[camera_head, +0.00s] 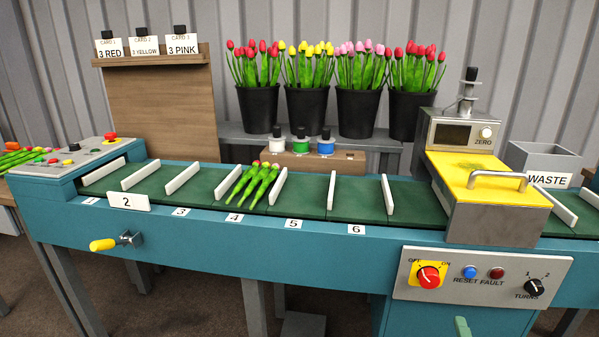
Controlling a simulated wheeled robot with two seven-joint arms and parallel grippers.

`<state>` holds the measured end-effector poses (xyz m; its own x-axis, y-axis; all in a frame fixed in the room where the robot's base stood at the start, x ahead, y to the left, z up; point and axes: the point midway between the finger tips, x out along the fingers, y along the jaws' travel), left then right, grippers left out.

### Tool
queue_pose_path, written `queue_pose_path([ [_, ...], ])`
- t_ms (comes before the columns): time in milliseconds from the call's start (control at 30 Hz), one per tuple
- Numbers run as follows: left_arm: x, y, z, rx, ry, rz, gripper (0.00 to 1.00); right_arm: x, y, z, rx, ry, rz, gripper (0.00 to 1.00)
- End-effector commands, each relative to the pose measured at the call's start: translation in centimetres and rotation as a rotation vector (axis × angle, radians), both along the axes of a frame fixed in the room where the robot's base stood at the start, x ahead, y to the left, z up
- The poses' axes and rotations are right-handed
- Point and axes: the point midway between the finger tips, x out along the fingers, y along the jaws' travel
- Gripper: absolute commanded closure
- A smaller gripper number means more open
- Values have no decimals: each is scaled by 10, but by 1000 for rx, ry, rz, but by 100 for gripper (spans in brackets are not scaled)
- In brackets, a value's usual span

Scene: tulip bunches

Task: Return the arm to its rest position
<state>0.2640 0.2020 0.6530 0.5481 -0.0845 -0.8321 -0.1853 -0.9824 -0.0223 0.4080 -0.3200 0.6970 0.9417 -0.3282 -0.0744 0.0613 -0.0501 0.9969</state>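Neither of my arms and neither gripper shows in the head view. A small bunch of tulips (251,186) lies on the green conveyor belt, in the compartment above the label 4. Its stems are green and its small reddish heads point to the back. The other compartments in clear view look empty.
White dividers (331,190) split the belt. A yellow-topped machine (482,178) stands over its right part, beside the waste bin (546,160). Black buckets of tulips (307,108) stand behind. A control panel (80,158) is at the left, and a red switch (428,277) is at front right.

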Motion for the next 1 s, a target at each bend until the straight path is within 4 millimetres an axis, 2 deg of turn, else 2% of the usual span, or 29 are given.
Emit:
queue_pose_path([
  [167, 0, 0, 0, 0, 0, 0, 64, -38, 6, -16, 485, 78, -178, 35],
  [300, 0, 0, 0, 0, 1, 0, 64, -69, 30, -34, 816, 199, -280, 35],
  [400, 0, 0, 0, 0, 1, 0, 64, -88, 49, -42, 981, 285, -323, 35],
  [567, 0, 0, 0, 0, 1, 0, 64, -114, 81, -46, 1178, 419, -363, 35],
  [767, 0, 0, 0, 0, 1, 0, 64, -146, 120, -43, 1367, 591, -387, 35],
  [1000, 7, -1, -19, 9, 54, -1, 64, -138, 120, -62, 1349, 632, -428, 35],
])
